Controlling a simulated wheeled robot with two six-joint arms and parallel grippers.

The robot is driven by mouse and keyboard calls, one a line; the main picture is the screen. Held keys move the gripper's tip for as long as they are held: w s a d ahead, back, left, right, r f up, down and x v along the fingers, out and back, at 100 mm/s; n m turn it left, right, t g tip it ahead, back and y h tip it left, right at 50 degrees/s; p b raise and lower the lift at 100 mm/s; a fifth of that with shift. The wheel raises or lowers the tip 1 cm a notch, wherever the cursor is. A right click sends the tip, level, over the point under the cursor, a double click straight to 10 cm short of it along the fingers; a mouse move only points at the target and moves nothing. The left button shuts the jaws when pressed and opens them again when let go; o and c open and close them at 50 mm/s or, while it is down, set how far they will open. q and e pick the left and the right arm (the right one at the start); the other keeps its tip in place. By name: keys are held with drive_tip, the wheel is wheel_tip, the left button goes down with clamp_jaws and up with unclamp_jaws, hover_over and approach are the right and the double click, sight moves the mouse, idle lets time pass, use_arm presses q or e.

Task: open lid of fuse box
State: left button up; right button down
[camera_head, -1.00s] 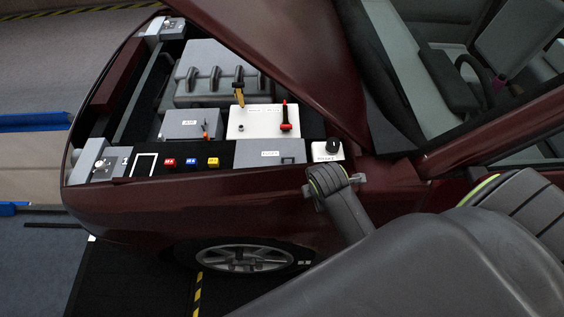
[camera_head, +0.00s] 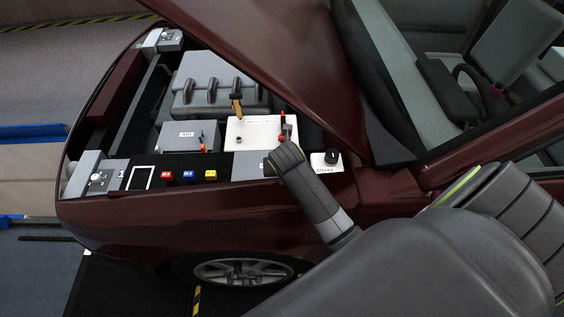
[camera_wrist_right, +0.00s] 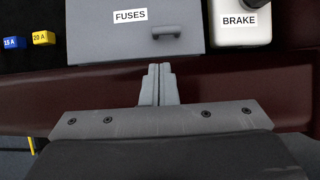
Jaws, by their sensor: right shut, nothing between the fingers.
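The fuse box (camera_wrist_right: 192,14) is a grey box with a flat lid and a white FUSES label in the right wrist view. A small dark grey handle (camera_wrist_right: 168,33) sits on the lid near its front, right of the label. The lid looks shut. In the head view my right arm hides most of the fuse box, and its left part (camera_head: 247,165) shows. My right gripper (camera_wrist_right: 159,68) is shut and empty, its fingertips in front of the box's front edge, a little below and left of the handle in the picture. My left gripper is out of view.
A white BRAKE reservoir (camera_wrist_right: 240,28) stands just right of the box. Blue and yellow fuses (camera_wrist_right: 42,38) lie to the left. The car's dark red front edge (camera_head: 150,210) runs below, and the raised hood (camera_head: 270,60) hangs above the bay.

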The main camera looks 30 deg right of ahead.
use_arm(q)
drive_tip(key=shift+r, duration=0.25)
use_arm(e)
drive_tip(key=shift+x, duration=4.65)
drive_tip(key=shift+w+d, duration=0.1)
